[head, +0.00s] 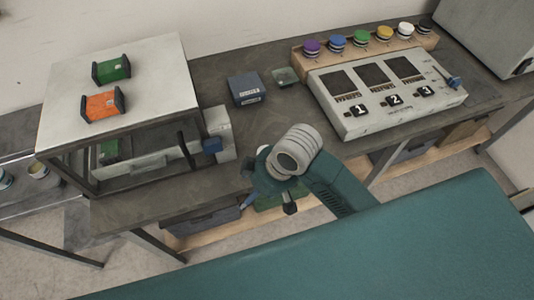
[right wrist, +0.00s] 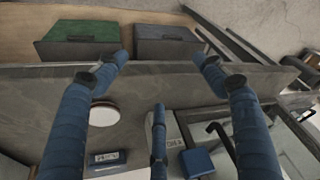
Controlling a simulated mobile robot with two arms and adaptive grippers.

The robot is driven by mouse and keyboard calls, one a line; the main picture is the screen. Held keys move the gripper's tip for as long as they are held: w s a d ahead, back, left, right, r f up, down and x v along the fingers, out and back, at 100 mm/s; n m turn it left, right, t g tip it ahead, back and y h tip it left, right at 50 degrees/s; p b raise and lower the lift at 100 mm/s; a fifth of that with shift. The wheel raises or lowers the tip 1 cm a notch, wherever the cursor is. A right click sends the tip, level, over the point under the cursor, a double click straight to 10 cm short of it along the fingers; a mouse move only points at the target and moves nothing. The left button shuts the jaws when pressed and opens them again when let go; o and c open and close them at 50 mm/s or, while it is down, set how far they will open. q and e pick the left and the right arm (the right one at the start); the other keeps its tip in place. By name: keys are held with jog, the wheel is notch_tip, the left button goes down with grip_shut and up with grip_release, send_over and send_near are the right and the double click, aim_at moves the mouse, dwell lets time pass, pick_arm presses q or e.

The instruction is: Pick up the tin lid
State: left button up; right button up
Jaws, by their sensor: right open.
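A pale round disc with a brown rim (right wrist: 103,115), which looks like the tin lid, lies flat on the grey bench in the right wrist view. It is near the bench edge, beside a small blue labelled box (right wrist: 105,158). In the head view I cannot make out the disc; my right wrist and gripper (head: 268,183) cover that part of the bench. My right gripper (right wrist: 160,75) is open and empty, its blue fingers spread, with the disc to the left of the middle finger and not touched. My left gripper is not in view.
A raised metal stand (head: 165,75) with green and orange blocks is on the left. The blue box (head: 245,88) and a small greenish dish (head: 285,76) lie behind my gripper. A control panel (head: 385,95) is right.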

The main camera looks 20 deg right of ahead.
jog(key=w+r+n, duration=0.1)
jog(key=w, duration=0.1)
jog(key=w+n+g, duration=0.1)
jog(key=w, duration=0.1)
jog(key=w+d+r+h, duration=0.1)
jog(key=w, duration=0.1)
jog(key=shift+w+r+n, duration=0.35)
jog(key=shift+n, duration=0.05)
jog(key=w+d+r+g+h, duration=0.1)
jog(key=w+d+r+h, duration=0.1)
jog(key=w+d+r, duration=0.35)
jog(key=shift+n, duration=0.3)
jog(key=f, duration=0.5)
jog(key=shift+s+d+f+p, duration=0.1)
jog(key=shift+d+f+p, duration=0.25)
jog(key=shift+f+p, duration=0.05)
jog(key=shift+w+d+f+p, duration=0.15)
jog(key=shift+f+p, duration=0.25)
jog(key=shift+f, duration=1)
jog(key=shift+w+d+f+p, duration=0.15)
jog(key=shift+f+p, duration=0.25)
jog(key=shift+f, duration=0.95)
jog(key=shift+a, duration=0.1)
jog(key=shift+c, duration=0.5)
jog(key=c, duration=0.9)
